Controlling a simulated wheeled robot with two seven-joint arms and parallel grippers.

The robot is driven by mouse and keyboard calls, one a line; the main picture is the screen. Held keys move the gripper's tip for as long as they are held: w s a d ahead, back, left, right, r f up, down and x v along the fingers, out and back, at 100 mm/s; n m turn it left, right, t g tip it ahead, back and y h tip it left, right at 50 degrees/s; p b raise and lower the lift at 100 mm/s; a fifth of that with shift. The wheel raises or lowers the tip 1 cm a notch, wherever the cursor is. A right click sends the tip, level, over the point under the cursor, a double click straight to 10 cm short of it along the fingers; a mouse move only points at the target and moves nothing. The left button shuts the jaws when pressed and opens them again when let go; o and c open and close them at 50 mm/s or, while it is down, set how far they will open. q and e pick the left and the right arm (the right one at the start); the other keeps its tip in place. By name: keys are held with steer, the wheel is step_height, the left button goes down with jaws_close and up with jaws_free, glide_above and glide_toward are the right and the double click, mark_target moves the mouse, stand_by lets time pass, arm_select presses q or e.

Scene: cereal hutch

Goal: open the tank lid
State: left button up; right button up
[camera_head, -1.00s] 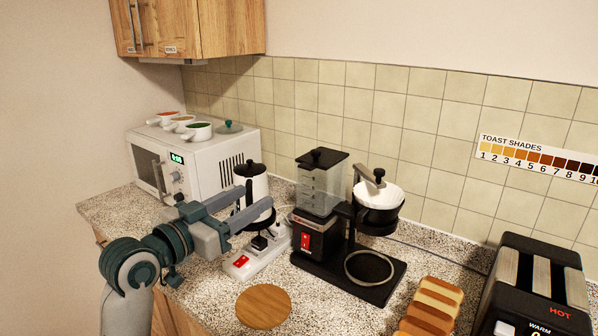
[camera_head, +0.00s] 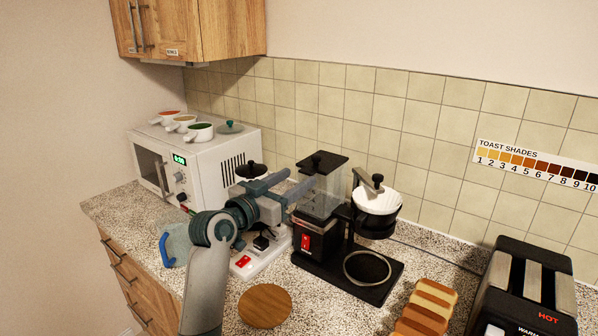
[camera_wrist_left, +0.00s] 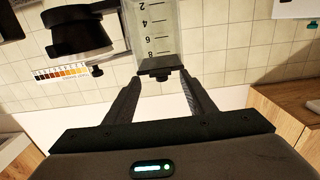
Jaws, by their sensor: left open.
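The clear tank (camera_head: 324,200) of the black coffee maker stands upright in the head view, with its black lid (camera_head: 321,161) and knob seated on top. In the left wrist view, which is upside down, the tank (camera_wrist_left: 158,30) shows measuring marks. There the dark lid (camera_wrist_left: 158,64) with its small knob (camera_wrist_left: 161,74) lies between and just beyond the fingertips. My left gripper (camera_head: 303,181) is beside the tank on its left in the head view. It is open and empty, with both fingers (camera_wrist_left: 160,84) spread around the knob's line. I cannot tell whether they touch it. My right gripper is out of view.
A filter cone (camera_head: 378,200) sits right of the tank. A microwave (camera_head: 212,160), bread slices (camera_head: 427,308), a toaster (camera_head: 525,290), a round wooden board (camera_head: 265,306) and a blue-handled jug (camera_head: 177,245) crowd the counter.

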arm_select(q)
steer(key=shift+x, duration=1.2)
jaws_close()
steer(key=shift+w, duration=0.1)
steer(key=shift+r, duration=0.15)
